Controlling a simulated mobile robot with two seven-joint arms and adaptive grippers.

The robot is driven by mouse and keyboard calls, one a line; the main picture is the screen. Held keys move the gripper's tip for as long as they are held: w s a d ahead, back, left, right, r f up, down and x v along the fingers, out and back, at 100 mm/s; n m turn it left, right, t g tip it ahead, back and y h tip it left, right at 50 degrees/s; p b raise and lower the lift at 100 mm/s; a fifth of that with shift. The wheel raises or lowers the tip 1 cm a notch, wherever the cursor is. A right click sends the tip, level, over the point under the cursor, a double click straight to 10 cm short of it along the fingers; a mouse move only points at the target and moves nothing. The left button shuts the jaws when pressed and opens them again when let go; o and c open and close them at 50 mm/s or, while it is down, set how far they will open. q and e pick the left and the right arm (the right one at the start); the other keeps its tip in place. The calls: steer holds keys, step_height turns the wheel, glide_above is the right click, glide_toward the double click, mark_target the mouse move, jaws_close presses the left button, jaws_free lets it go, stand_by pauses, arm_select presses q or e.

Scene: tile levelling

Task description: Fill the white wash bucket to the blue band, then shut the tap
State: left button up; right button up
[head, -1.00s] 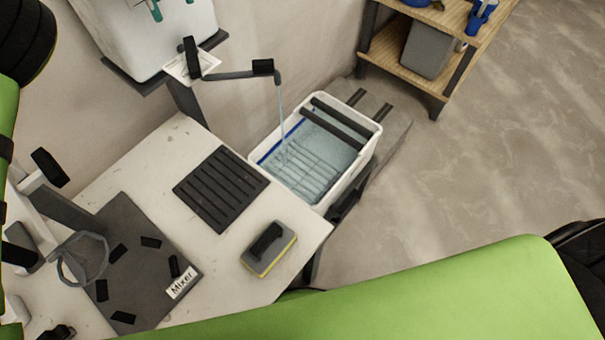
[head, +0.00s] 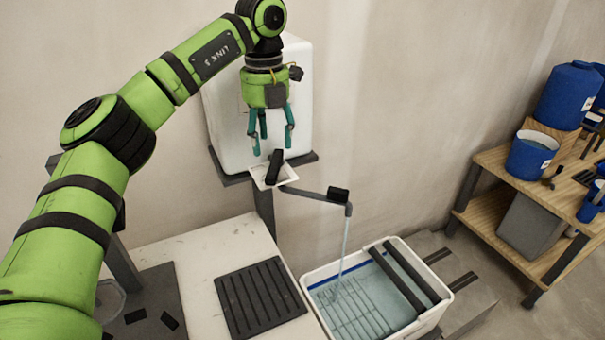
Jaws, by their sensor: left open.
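The white wash bucket (head: 440,312) stands on the floor stand right of the work table. Water (head: 374,298) lies in it over a grid, with a blue band (head: 324,284) showing at its left inner wall. The tap (head: 314,195) reaches out over the bucket, and a thin stream of water runs from its spout. A black lever (head: 274,166) stands upright at the tap's base, by a small white tray. My left gripper (head: 270,148) points down in front of the white tank (head: 298,100), open and empty, just above the lever. My right gripper is out of view.
A black ribbed mat (head: 260,299) lies on the white table (head: 208,252). At the right, a wooden shelf (head: 490,158) holds blue buckets (head: 532,154) and a grey box (head: 530,226). Two dark rollers lie across the bucket.

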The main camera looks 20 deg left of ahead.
mark_target(269, 171)
arm_select(q)
steer(key=shift+s+a+f, duration=0.1)
steer(key=shift+a+f, duration=0.05)
steer(key=shift+f, duration=0.2)
steer(key=f+p, duration=0.1)
steer(key=f, duration=0.1)
steer(key=f+p, duration=0.1)
steer(key=f, duration=0.2)
steer(key=shift+a+f, duration=0.2)
steer(key=shift+f, duration=0.35)
steer(key=shift+d+f, duration=0.1)
steer(key=shift+f, duration=0.1)
jaws_close()
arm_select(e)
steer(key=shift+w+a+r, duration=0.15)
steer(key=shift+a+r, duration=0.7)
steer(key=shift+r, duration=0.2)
